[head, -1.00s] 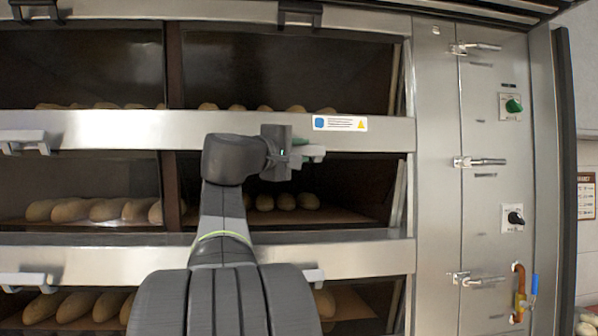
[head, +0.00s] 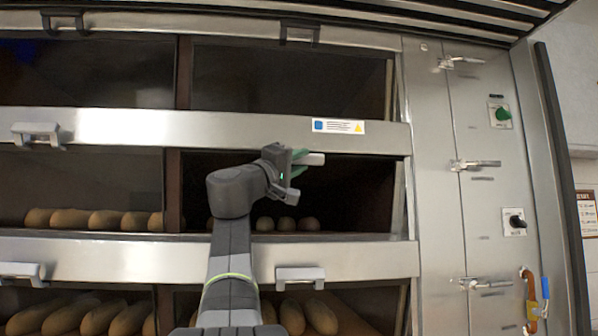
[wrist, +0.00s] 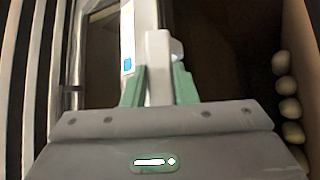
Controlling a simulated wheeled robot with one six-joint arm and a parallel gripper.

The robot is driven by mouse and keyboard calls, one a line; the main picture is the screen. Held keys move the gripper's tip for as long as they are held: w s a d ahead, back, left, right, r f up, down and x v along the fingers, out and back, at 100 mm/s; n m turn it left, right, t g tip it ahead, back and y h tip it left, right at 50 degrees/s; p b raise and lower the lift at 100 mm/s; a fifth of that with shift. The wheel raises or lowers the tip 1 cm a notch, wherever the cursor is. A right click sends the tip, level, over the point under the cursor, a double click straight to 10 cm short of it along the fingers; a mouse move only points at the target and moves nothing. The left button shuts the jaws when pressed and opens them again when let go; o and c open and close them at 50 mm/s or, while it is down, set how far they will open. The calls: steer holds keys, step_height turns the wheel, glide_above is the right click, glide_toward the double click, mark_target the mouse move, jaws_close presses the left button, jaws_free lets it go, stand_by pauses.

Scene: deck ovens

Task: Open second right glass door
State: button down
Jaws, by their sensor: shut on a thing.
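The second right glass door (head: 345,190) is in the middle row of the oven, right of the brown centre post. Its dark bay shows, with a few pale loaves low inside. My gripper (head: 300,164) is shut on the door's light handle (head: 315,159), just below the steel band. In the wrist view, the green fingers of my gripper (wrist: 158,88) lie on both sides of the pale handle (wrist: 158,50). My gripper and forearm hide the left part of this bay. I cannot tell how far the glass stands from its frame.
A labelled steel band (head: 250,128) runs above the bay. Another handle (head: 300,275) sticks out below, near my arm. At right, a steel panel has latches (head: 475,165), knobs (head: 515,222) and an orange pipe (head: 530,300). Loaves (head: 95,219) lie in the left bay.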

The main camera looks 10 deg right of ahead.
steer(key=shift+f, duration=0.15)
stand_by(0.4)
steer(key=c, duration=1.2)
jaws_free()
steer(key=shift+o, duration=0.2)
steer(key=b+v, duration=0.3)
steer(key=v, duration=1)
steer(key=shift+a+f, duration=0.3)
